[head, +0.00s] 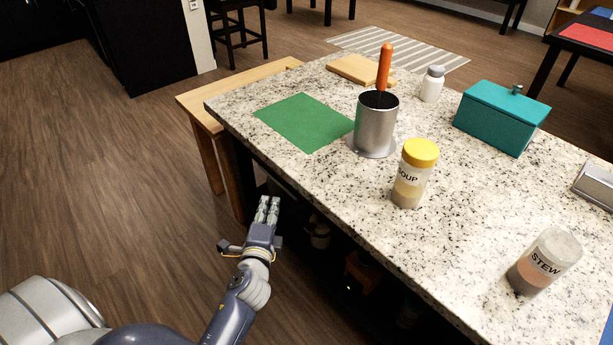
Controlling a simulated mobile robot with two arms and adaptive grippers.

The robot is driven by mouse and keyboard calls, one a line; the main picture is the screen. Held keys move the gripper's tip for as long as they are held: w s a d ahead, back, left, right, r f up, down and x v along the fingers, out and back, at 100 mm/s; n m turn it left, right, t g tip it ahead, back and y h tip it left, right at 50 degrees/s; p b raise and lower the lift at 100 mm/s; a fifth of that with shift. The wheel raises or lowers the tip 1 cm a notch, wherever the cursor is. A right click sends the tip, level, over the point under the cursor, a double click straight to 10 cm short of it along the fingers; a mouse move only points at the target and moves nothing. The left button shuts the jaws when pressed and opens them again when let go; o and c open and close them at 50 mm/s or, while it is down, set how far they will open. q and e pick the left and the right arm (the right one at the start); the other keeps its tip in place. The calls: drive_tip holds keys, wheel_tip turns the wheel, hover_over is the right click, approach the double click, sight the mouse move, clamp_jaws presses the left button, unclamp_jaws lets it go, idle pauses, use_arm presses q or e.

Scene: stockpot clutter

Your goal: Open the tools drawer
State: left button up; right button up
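The tools drawer cannot be clearly made out. The dark space under the near-left edge of the granite counter (330,192) is in deep shadow, and no handle or label shows. My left gripper (268,204) is beside that edge, lower than the countertop, with its fingers pointing up the picture toward the dark front. Its two fingers look close together, with only a narrow gap. I cannot tell whether they touch or hold anything. My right gripper is not in view.
On the counter are a green mat (303,122), a metal pot (376,128) with an orange-handled utensil (385,66), a SOUP jar (412,177), a STEW jar (543,262), a teal box (500,120), a white bottle (431,86) and a cutting board (355,70). A wooden bench (240,91) stands behind the counter's left end.

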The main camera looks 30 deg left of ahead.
sight(275, 178)
use_arm(q)
drive_tip(key=shift+r+b+x, duration=0.1)
drive_tip(key=shift+r+x, duration=0.2)
drive_tip(key=shift+x, duration=1.5)
drive_tip(key=shift+r+b+x, duration=0.15)
drive_tip(key=shift+r+x, duration=0.1)
drive_tip(key=shift+x, duration=1.6)
drive_tip(key=shift+r+b+x, duration=0.1)
drive_tip(key=shift+r+x, duration=0.2)
drive_tip(key=shift+x, duration=1.5)
drive_tip(key=shift+w, duration=0.15)
clamp_jaws()
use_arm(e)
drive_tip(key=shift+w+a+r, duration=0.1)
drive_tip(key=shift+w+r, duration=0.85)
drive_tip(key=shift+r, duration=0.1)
